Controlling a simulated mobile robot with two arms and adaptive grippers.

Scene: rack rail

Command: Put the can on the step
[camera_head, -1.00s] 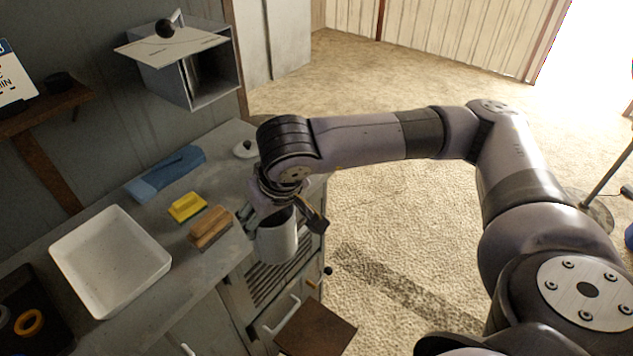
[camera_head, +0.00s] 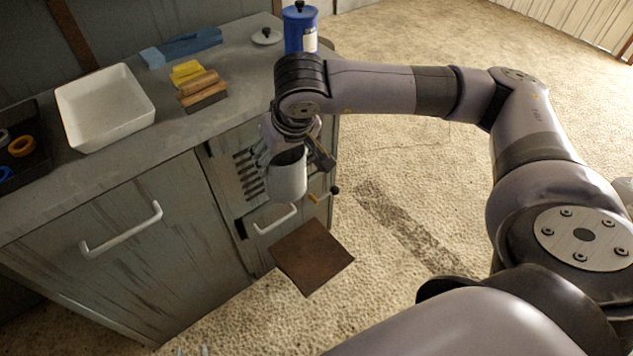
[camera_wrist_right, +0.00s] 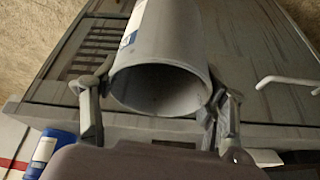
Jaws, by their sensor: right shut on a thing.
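The can (camera_head: 287,176) is a pale grey, open-topped cylinder, held upright in front of the cabinet. It also shows in the right wrist view (camera_wrist_right: 165,50), with its open end facing the camera. My right gripper (camera_head: 290,146) is shut on the can near its rim, with a finger on each side in the wrist view (camera_wrist_right: 160,105). A brown square board (camera_head: 312,258), which looks like the step, is below the can, beside the cabinet's lower front. The can is above it and apart from it. My left gripper is not in view.
The grey cabinet (camera_head: 140,270) has white handles and a slotted vent close to the can. On its top are a white tray (camera_head: 105,135), a yellow sponge, a wooden brush (camera_head: 203,93), a blue cloth and a blue canister (camera_head: 300,30). Open floor lies to the right.

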